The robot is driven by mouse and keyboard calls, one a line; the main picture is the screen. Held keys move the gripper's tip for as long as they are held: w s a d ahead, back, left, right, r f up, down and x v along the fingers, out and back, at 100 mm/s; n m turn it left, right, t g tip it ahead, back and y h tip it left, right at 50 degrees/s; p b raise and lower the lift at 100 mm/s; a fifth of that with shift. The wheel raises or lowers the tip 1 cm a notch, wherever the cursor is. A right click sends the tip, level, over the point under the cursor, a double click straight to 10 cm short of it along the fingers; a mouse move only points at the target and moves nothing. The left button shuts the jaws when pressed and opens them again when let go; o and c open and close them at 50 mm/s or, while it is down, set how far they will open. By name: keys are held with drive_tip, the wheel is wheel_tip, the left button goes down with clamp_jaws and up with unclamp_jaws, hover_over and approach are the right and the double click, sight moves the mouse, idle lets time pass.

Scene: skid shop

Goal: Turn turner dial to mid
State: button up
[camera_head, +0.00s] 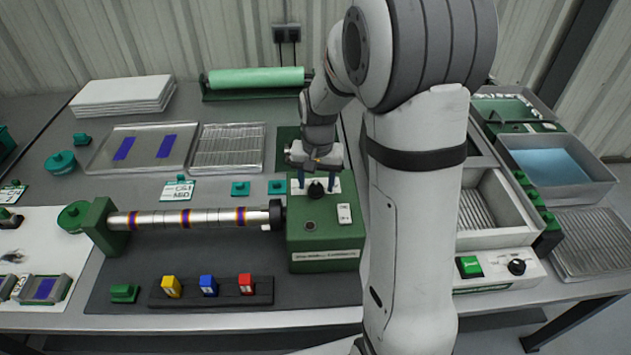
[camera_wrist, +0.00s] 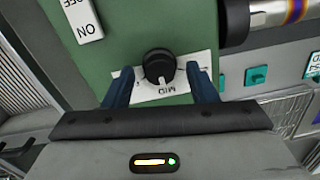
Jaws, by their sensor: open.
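The turner dial is a round black knob (camera_head: 316,190) on a white plate on top of the green turner box (camera_head: 325,250). In the wrist view the knob (camera_wrist: 158,66) shows a pale pointer mark at its lower edge, close to the printed word MID on the plate (camera_wrist: 172,92). Other labels on the plate are hidden by my fingers. My gripper (camera_head: 316,184) is open, with one blue finger on each side of the knob. In the wrist view the gripper (camera_wrist: 162,80) shows gaps between knob and fingers; whether they touch lower down I cannot tell.
An ON/OFF switch (camera_head: 344,213) sits beside the dial. A banded metal roller (camera_head: 190,219) runs left from the box. Yellow, blue and red blocks sit in a black rack (camera_head: 188,297) in front.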

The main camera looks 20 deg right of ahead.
sight(317, 188)
wheel_tip(317, 188, up, 7)
drive_tip(key=shift+r, duration=0.1)
idle(0.6)
drive_tip(key=shift+s+r, duration=0.25)
drive_tip(key=s+r+n+t, duration=0.1)
drive_tip(key=s+r+n, duration=0.1)
drive_tip(key=s, duration=0.7)
drive_tip(key=s+r+n+t, duration=0.1)
drive_tip(key=s+n, duration=0.1)
drive_tip(key=s, duration=0.8)
drive_tip(key=shift+s+a+r+t, duration=0.15)
drive_tip(key=shift+r+t, duration=0.15)
drive_tip(key=shift+r, duration=0.1)
